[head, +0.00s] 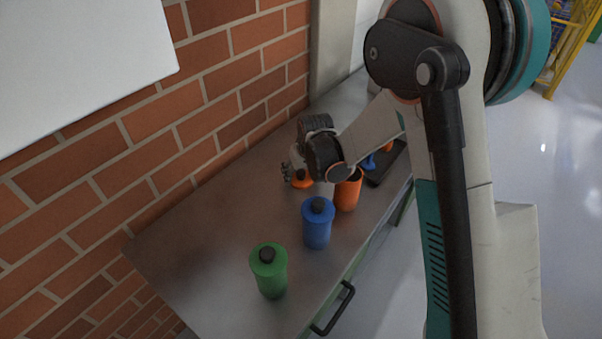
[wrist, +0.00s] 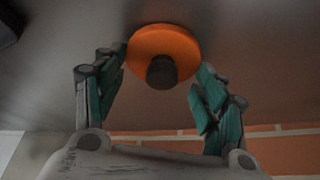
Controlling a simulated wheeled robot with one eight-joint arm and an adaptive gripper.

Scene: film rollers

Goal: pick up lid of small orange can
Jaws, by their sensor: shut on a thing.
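The lid (wrist: 165,52) is a round orange disc with a black knob, seen in the wrist view between the fingers of my gripper (wrist: 160,85). My gripper is shut on the lid. In the head view the orange lid (head: 302,182) shows just under my gripper (head: 294,174), left of the orange can. I cannot tell whether it touches the table. The orange can (head: 347,194) stands upright on the table. Its top is partly hidden by my arm.
A blue can (head: 317,228) and a green can (head: 270,275), both with black-knobbed lids, stand nearer on the grey table (head: 205,235). A dark tray (head: 376,179) with blue and orange items is behind my wrist. A brick wall (head: 150,140) runs along the left.

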